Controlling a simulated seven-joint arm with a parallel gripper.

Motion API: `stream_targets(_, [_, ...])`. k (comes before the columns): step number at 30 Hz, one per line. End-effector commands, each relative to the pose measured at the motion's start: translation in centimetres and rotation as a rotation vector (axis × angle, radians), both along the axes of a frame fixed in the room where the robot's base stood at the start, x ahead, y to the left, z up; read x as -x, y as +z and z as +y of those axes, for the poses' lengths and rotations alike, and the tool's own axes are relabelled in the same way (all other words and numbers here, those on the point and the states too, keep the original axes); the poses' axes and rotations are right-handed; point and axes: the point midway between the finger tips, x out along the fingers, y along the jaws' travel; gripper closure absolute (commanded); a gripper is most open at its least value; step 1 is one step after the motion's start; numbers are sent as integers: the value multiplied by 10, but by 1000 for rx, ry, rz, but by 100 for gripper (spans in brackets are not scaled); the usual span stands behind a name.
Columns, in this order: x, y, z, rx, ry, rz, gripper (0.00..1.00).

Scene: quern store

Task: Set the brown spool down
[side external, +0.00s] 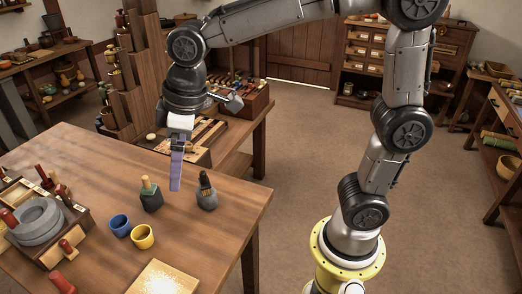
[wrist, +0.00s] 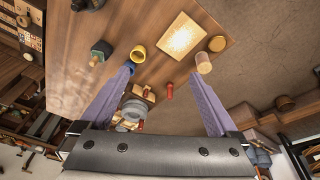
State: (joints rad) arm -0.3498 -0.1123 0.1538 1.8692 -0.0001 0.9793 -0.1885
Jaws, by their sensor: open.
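Either may be the brown spool; I cannot tell which. Neither shows in the side view.
The wooden table (side external: 105,190) holds a dark green bottle (side external: 150,198), a grey bottle (side external: 206,192), a blue cup (side external: 120,225), a yellow cup (side external: 143,237), a pale mat (side external: 165,279) and a grey stone quern (side external: 36,222). A red piece (wrist: 170,91) stands near the quern. Clear wood lies left of the bottles.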

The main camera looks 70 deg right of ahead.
Motion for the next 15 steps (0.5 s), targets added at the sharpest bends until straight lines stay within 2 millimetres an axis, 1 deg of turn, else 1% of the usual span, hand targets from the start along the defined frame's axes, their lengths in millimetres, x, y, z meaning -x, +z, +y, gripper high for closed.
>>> stream_targets(1, [19, 9, -23, -16, -65, -30, 4])
stream_targets(2, [29, 13, -33, -24, -99, -45, 4])
stream_targets(3, [44, 15, -47, -34, -146, -62, 4])
stream_targets(5, [66, 17, -66, -49, -215, -92, 4])
stream_targets(6, [81, 17, -77, -58, -259, -111, 4])
stream_targets(9, [115, 11, -98, -79, -361, -156, 4])
stream_targets(12, [142, 2, -111, -94, -441, -190, 4])
stream_targets(15, [158, -6, -118, -105, -494, -214, 4])
